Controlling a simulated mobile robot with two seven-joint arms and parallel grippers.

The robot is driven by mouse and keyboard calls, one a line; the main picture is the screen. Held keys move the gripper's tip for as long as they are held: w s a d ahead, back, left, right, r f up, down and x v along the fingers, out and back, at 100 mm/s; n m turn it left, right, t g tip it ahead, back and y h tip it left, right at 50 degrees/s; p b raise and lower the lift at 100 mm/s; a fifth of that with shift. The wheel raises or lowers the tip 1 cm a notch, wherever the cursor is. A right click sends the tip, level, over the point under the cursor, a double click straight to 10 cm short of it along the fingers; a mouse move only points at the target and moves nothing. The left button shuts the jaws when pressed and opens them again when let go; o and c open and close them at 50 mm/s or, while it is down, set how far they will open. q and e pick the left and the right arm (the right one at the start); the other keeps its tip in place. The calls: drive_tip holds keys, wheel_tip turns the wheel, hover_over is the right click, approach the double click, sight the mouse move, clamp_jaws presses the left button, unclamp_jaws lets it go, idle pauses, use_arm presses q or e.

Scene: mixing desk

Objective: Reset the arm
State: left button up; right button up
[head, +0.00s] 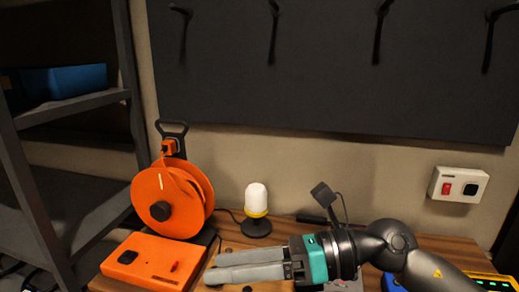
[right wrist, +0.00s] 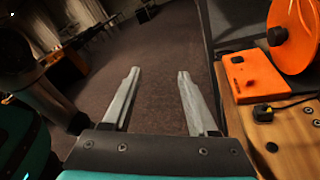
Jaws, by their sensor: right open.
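My right gripper (head: 212,268) reaches in from the right over the front of the wooden desk (head: 420,243), its grey fingers pointing left. It is open and empty; in the right wrist view its two fingers (right wrist: 159,73) stand apart with only the dark floor behind them. In the head view its tips are just right of an orange box (head: 150,262) on the desk. I cannot tell whether they touch anything. My left gripper is not in view.
An orange cable reel (head: 170,200) and a white-domed lamp (head: 257,198) stand on the desk behind the gripper. A wall box with a red switch (head: 458,185) is at right. A dark shelf rack (head: 68,107) holds a blue box (head: 78,78) at left.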

wheel_tip(320, 180, up, 5)
drive_tip(key=w+m+t+y, duration=0.1)
drive_tip(key=m+t+y, duration=0.3)
drive_tip(key=m, duration=0.1)
drive_tip(key=w+d+r+m+t+h, duration=0.2)
drive_tip(key=w+d+m+t+h, duration=0.45)
drive_tip(key=m+t, duration=1.05)
drive_tip(key=d+f+m+g+h, duration=0.3)
drive_tip(key=d+f+m+h, duration=0.35)
drive_tip(key=f+m, duration=0.25)
drive_tip(key=d+f+m+g+h, duration=0.3)
drive_tip(key=d+f+m+h, duration=0.35)
drive_tip(key=f+m, duration=0.3)
drive_tip(key=s+f+m+g, duration=0.6)
drive_tip(key=s+f+g, duration=0.6)
drive_tip(key=s+f, duration=0.9)
drive_tip(key=f, duration=0.9)
drive_tip(key=s+f, duration=0.3)
drive_tip(key=f, duration=0.8)
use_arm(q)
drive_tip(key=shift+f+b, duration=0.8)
use_arm(e)
drive_tip(key=s+d+f+g, duration=0.2)
drive_tip(key=s+d+f, duration=0.1)
drive_tip(key=s+f, duration=0.9)
drive_tip(key=shift+s+f+h, duration=0.35)
drive_tip(key=shift+s+f, duration=0.05)
drive_tip(key=shift+s, duration=0.8)
